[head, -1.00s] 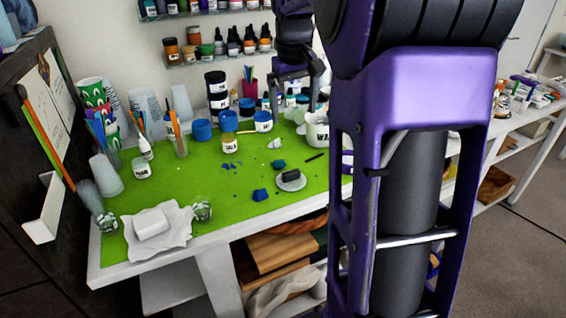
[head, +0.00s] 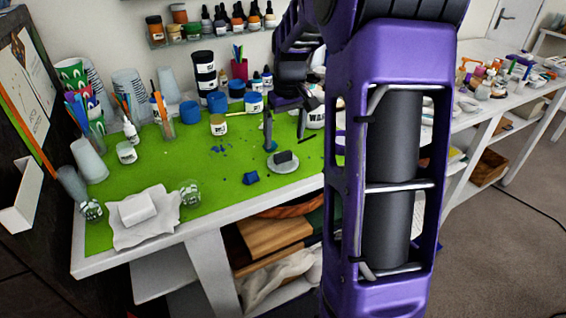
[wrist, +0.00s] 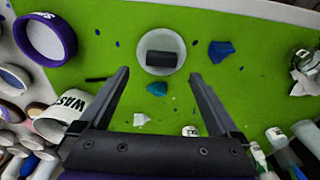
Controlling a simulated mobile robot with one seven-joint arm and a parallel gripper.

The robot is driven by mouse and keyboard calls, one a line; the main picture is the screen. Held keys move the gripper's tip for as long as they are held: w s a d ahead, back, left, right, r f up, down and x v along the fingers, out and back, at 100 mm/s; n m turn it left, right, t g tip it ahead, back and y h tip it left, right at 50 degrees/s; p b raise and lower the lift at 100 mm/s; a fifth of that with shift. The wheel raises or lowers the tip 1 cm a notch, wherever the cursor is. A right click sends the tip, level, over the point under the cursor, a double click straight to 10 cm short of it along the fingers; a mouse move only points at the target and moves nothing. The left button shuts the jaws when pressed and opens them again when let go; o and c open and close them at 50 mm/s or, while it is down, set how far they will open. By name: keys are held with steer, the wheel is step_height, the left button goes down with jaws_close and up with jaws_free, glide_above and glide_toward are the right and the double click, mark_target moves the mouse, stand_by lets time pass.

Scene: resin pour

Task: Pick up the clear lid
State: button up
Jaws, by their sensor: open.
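A pale round disc, which looks like the clear lid (head: 284,168), lies on the green mat near the table's front edge, with a dark block (head: 284,157) on top. In the wrist view the lid (wrist: 150,68) is at the upper middle with the dark block (wrist: 161,57) in its centre. My gripper (head: 285,140) is open and empty, fingers pointing down, above and close to the lid. In the wrist view my gripper's fingertips (wrist: 160,75) are spread wider than the lid and lie apart from it. The exact height gap cannot be told.
Blue lumps (head: 251,178) and (wrist: 157,89) lie near the lid. A white container marked WAS (wrist: 66,105) stands beside my gripper. Jars (head: 218,125) and cups are behind. A glass (head: 190,193) and white cloth (head: 165,222) lie left.

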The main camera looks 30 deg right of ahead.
mark_target(283, 154)
steer(key=f, duration=0.2)
steer(key=f+b, duration=0.1)
steer(key=f, duration=0.2)
steer(key=shift+w+a+f, duration=0.1)
steer(key=shift+w+f, duration=0.1)
steer(key=c, duration=1.4)
